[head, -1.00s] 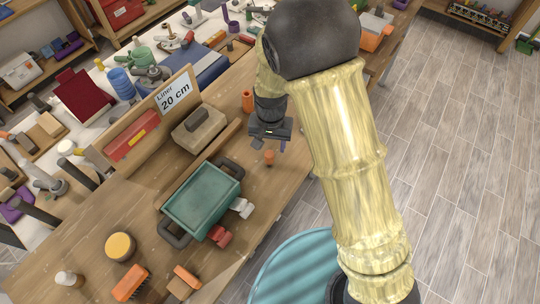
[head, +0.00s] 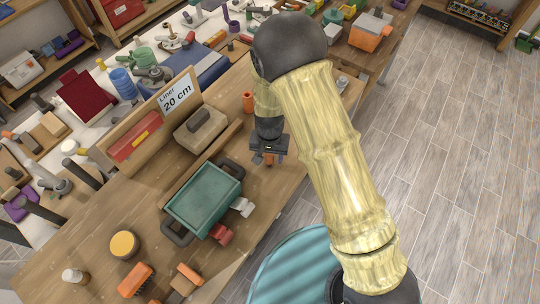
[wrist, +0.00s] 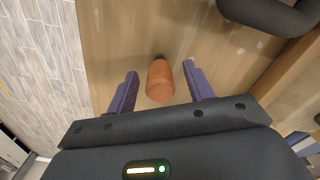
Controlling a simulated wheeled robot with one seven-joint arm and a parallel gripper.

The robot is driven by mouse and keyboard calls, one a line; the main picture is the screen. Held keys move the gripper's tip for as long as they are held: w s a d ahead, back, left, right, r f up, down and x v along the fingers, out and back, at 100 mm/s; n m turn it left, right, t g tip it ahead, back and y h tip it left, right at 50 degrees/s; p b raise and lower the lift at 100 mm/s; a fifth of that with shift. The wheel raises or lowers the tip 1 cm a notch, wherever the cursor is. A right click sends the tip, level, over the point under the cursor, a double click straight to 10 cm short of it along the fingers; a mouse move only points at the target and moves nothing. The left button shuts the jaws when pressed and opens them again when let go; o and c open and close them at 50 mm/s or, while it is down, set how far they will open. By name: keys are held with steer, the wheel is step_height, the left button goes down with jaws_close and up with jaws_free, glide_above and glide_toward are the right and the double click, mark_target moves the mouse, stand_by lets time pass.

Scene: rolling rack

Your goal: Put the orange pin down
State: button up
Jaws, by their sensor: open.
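The orange pin (head: 269,160) is on the wooden bench top, right of the green tray in the head view. In the wrist view the orange pin (wrist: 160,84) sits between the two purple fingers, with a gap on each side. My gripper (head: 268,158) points down over the pin. Its fingers are open and do not appear to touch the pin. In the head view the gripper partly covers the pin, so its base is hard to see.
A green tray (head: 204,197) with dark handles lies left of my gripper. A second orange cylinder (head: 248,102) stands farther back. A grey-brown block (head: 201,127) and a sign reading "Liner 20 cm" (head: 178,93) are at the left.

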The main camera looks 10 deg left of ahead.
steer(key=shift+f, duration=1.25)
jaws_close()
step_height(320, 180, up, 10)
steer(key=shift+r+b, duration=0.1)
steer(key=shift+b, duration=0.95)
steer(key=shift+w, duration=0.1)
